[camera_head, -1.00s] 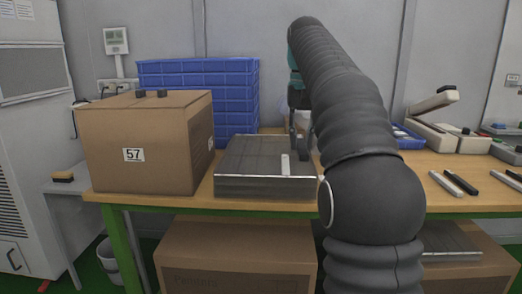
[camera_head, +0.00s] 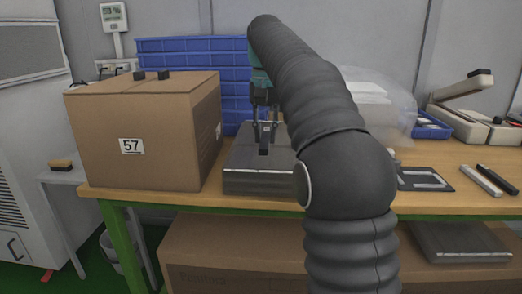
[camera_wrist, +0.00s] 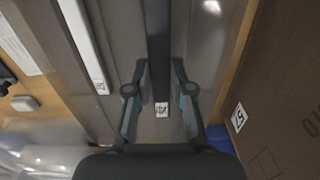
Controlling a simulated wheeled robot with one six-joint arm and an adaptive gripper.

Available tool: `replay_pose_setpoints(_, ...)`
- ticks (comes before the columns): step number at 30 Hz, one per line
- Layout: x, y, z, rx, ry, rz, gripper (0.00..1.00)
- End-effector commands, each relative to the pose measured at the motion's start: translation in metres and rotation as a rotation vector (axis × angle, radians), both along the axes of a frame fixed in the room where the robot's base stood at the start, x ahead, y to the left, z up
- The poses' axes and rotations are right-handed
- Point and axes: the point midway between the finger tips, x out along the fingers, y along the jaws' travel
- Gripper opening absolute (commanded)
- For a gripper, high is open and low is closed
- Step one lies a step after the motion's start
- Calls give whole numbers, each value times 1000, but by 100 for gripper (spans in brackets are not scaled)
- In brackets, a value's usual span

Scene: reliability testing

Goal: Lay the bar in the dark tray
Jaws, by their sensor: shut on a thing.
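My gripper (camera_head: 265,122) points down over a grey metal block (camera_head: 250,186) on the bench. Its fingers (camera_wrist: 160,90) are shut on a dark bar (camera_wrist: 158,40) with a small white label at its near end. The bar also shows below the fingers in the head view (camera_head: 263,149). I cannot tell whether it touches the block. A light bar (camera_wrist: 82,40) lies beside it on the block in the wrist view; my arm hides it in the head view. A dark, flat tray-like piece (camera_head: 448,187) with pale panels lies on the bench to the right of my arm.
A cardboard box (camera_head: 135,165) marked 57 stands close left of the block. Stacked blue crates (camera_head: 185,50) are behind. A silver bar (camera_head: 482,181) and a dark bar (camera_head: 503,178) lie at the right. A clear bag (camera_head: 385,95) and a blue bin (camera_head: 430,128) stand behind my arm.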

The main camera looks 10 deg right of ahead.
Motion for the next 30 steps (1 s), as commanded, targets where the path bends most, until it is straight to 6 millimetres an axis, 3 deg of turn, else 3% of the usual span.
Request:
replay_pose_setpoints(6,6,11,-12,0,1,0,0)
replay_pose_setpoints(15,5,11,-47,0,0,0,0)
replay_pose_setpoints(27,5,10,-50,0,1,0,0)
replay_pose_setpoints(28,5,10,-50,0,0,0,27)
replay_pose_setpoints(30,5,10,-50,0,0,0,44)
